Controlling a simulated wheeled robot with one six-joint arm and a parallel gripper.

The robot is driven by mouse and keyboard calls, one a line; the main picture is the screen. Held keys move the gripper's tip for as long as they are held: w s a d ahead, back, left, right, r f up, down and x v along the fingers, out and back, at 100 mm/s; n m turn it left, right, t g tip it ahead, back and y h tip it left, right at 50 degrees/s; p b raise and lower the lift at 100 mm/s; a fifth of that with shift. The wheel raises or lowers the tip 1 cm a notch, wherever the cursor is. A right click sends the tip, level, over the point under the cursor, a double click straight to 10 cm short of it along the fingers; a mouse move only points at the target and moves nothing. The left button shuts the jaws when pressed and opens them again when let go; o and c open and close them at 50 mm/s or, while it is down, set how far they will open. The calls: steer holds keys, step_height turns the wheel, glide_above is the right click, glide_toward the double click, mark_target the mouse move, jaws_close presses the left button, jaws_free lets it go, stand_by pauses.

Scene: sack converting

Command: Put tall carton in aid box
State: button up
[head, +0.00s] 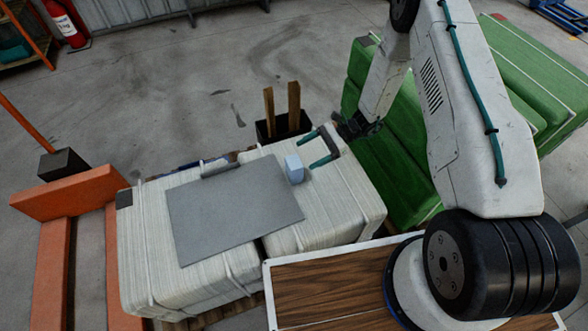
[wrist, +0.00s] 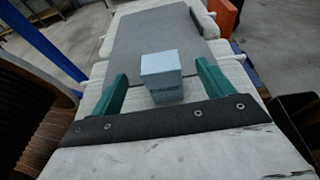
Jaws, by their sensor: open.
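My gripper (head: 307,153) is open and empty, with two green fingers pointing at the carton. In the wrist view the fingers (wrist: 161,72) appear on either side of the carton, with a gap on both sides. In the head view the carton lies just beyond the fingertips. I cannot make out which thing, if any, is the aid box.
The grey sheet (head: 232,207) with a clip lies on strapped white bales (head: 150,255). A dark box with wooden pieces (head: 283,124) stands behind them. Green bales (head: 395,165) are at right, an orange frame (head: 70,193) at left, and a wooden panel (head: 330,290) in front.

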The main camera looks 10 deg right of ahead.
mark_target(288, 167)
steer(key=shift+s+a+f, duration=0.1)
steer(key=shift+s+f, duration=0.05)
steer(key=shift+f, duration=0.55)
steer(key=shift+a+f+m, duration=0.2)
steer(key=shift+a+m, duration=0.05)
steer(key=shift+m, duration=0.05)
steer(key=x, duration=0.7)
steer(key=shift+a+r, duration=0.1)
steer(key=shift+a, duration=0.05)
steer(key=shift+c, duration=0.3)
steer(key=c, duration=1.1)
